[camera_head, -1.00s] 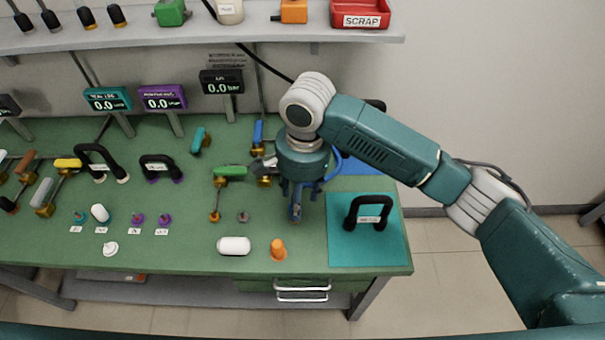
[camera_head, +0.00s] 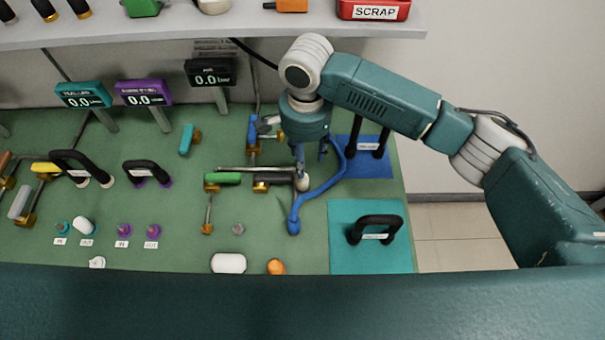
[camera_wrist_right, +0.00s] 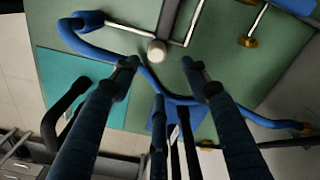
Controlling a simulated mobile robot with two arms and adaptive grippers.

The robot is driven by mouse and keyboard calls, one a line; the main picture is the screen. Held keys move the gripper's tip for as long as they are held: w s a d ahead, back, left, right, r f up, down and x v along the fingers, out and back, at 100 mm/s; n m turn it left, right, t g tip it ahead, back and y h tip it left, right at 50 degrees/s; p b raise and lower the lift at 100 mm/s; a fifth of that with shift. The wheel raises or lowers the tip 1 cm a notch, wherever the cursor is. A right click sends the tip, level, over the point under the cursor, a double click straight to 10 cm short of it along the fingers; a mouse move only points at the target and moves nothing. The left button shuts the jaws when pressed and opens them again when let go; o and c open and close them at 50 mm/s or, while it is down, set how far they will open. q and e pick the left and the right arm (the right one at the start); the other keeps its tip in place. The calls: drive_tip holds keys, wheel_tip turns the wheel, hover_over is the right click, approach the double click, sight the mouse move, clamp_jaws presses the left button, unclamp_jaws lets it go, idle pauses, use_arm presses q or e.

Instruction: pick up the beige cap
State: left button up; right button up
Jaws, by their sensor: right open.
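In the right wrist view the cap (camera_wrist_right: 156,52) shows just beyond and between the fingertips. I see no contact with the cap. My left gripper is not in view.
A blue hose (camera_head: 315,193) curves close to the right of the cap. Green-handled (camera_head: 224,178) and dark-handled valves lie to its left. A black handle (camera_head: 377,222) stands on a teal mat (camera_head: 345,260). A shelf (camera_head: 150,38) runs above the bench.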

sight(303, 182)
drive_tip(key=shift+s+f, duration=0.25)
drive_tip(key=shift+f, duration=0.9)
drive_tip(key=f+p, duration=0.1)
drive_tip(key=f, duration=0.1)
drive_tip(key=f+p, duration=0.1)
drive_tip(key=f, duration=0.2)
drive_tip(key=shift+a, duration=0.2)
drive_tip(key=shift+c, duration=0.8)
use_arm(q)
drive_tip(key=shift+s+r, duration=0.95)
use_arm(e)
drive_tip(key=c, duration=1)
